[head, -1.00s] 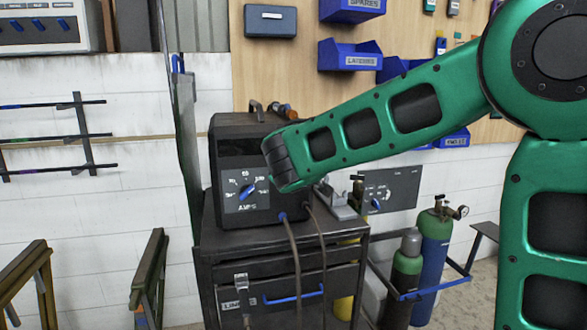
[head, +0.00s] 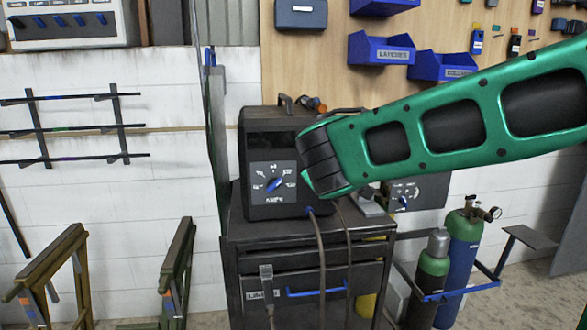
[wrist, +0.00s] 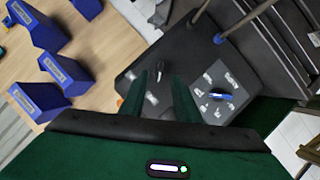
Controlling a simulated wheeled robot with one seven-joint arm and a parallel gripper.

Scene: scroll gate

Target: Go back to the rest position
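My arm reaches in from the right in the head view, ending at a dark wrist in front of the right side of a black welding machine (head: 274,135). My gripper's fingers are hidden there. In the wrist view my gripper (wrist: 161,80) shows two dark green fingers with a gap between them and nothing held. The machine's dark casing lies beyond the fingertips; I cannot tell how far. Its AMPS panel has a blue dial (head: 274,184), pointing up and right in the head view. The dial also shows right of the fingers in the wrist view (wrist: 220,95).
The machine stands on a dark cart (head: 312,255) with a blue-handled drawer. Gas cylinders (head: 460,250) stand to the right. Blue bins (head: 381,48) hang on the wooden board behind. Brown stands (head: 175,275) are at lower left, and a wall rack (head: 72,128) is above them.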

